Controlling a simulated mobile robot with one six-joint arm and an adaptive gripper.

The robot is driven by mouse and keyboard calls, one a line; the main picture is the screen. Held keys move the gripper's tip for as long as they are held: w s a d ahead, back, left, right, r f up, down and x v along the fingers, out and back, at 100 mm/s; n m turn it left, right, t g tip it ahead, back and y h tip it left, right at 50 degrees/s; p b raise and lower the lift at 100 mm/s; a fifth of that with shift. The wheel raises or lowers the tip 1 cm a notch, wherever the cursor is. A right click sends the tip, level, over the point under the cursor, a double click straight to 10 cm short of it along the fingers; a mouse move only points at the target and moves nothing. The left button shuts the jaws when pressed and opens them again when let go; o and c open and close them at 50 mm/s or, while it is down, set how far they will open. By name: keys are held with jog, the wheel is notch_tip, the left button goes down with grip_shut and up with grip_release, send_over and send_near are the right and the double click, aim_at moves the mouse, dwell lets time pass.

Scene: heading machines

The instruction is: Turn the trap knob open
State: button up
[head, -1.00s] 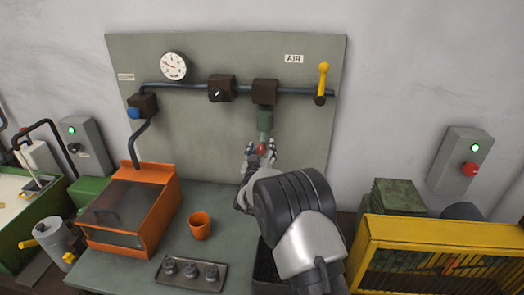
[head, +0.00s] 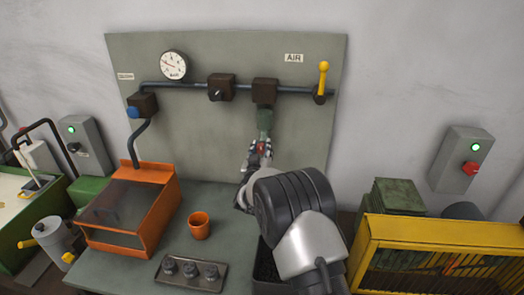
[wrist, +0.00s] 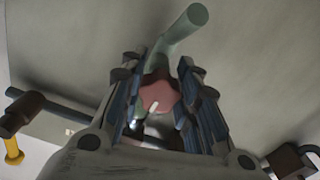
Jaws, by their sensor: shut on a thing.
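The red trap knob (head: 261,149) sits at the lower end of the green trap bowl (head: 264,121), under a dark block on the air pipe. My gripper (head: 258,146) is at the knob with its fingers closed around it. In the wrist view the lobed red knob (wrist: 160,90) lies between the two ridged fingers of my gripper (wrist: 158,88). A short white mark on the knob points toward the lower left there. In the head view the fingers hide much of the knob.
A yellow-handled valve (head: 322,82), a gauge (head: 174,65) and a regulator block (head: 221,88) are on the grey panel (head: 200,135). An orange cup (head: 199,226), a tray (head: 180,284) and an orange lidded box (head: 165,205) stand left of my arm. A yellow guard (head: 430,231) is at the right.

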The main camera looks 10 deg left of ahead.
jog(key=shift+f+b, duration=0.15)
jog(key=shift+b, duration=0.15)
jog(key=m+b, duration=0.4)
jog(key=shift+a+f+b, duration=0.1)
jog(key=shift+a+b, duration=0.05)
jog(key=shift+b, duration=0.2)
jog(key=m+b, duration=0.4)
jog(key=shift+m, duration=0.4)
jog(key=m, duration=0.2)
jog(key=m+b, duration=0.1)
jog(key=shift+a+r+m, duration=0.1)
jog(key=shift+r+m, duration=0.15)
jog(key=shift+m, duration=0.05)
jog(key=m, duration=0.5)
jog(key=shift+r, duration=0.1)
jog(key=o, duration=1.1)
